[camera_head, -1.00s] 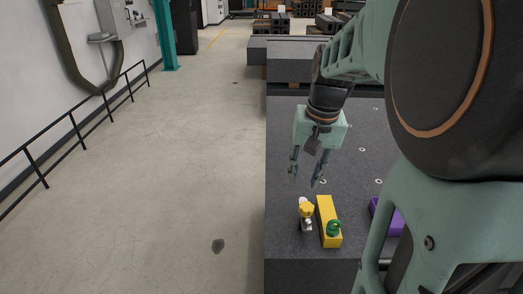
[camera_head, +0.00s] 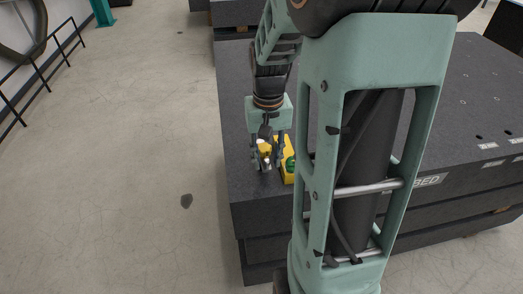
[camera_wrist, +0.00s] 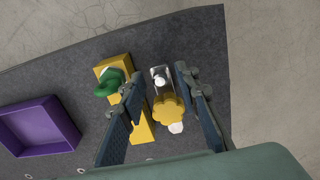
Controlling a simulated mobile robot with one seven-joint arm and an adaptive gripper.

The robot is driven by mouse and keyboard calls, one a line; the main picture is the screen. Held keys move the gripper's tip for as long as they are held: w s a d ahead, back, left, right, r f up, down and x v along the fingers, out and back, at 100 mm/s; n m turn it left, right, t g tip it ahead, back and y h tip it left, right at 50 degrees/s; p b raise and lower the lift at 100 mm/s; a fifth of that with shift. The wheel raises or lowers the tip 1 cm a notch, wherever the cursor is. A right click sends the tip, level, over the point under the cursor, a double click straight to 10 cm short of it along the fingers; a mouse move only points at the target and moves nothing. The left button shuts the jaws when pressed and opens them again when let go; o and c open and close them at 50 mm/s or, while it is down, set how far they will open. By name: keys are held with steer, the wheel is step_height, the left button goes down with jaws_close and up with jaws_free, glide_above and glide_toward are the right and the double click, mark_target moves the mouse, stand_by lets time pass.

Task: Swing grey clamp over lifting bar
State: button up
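A small metal fixture (camera_wrist: 159,76) with a yellow lobed knob (camera_wrist: 168,112) and a white round tip stands on the dark granite. I cannot tell for sure whether it is the grey clamp. Beside it, to the left in the wrist view, lies a yellow bar (camera_wrist: 140,125) with a green hooked part (camera_wrist: 108,84) on it. In the head view my gripper (camera_head: 267,163) reaches down near the bed's left edge.
A purple tray (camera_wrist: 40,127) lies on the granite bed (camera_head: 420,100) left of the yellow bar in the wrist view. The bed's edge is close to the fixture. A black railing (camera_head: 35,80) runs along the wall.

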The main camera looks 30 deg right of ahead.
jaws_close()
steer(key=shift+w+a+m, duration=0.1)
steer(key=shift+a+m, duration=0.05)
steer(key=shift+m, duration=0.15)
stand_by(0.5)
steer(key=m, duration=0.1)
steer(key=a+m, duration=0.1)
steer(key=shift+w+m, duration=0.2)
steer(key=shift+m, duration=0.2)
steer(key=m, duration=0.2)
steer(key=w+a+m, duration=0.1)
steer(key=m, duration=0.1)
steer(key=shift+w+m, duration=0.1)
steer(key=shift+m, duration=0.2)
steer(key=m, duration=0.1)
steer(key=w+m+p, duration=0.1)
steer(key=m, duration=0.3)
steer(key=shift+w+a+r+p, duration=0.1)
steer(key=shift+w+a+p, duration=0.2)
steer(key=shift+w+p, duration=0.1)
steer(key=shift+w+d+m+p, duration=0.1)
steer(key=shift+w+m+p, duration=0.15)
steer(key=shift+m, duration=0.6)
steer(key=shift+w+a+m+p, duration=0.1)
steer(key=shift+w+m+p, duration=0.2)
steer(key=shift+m, duration=0.5)
steer(key=shift+w+d+m+p, duration=0.1)
steer(key=shift+w+m+p, duration=0.15)
steer(key=shift+m, duration=0.6)
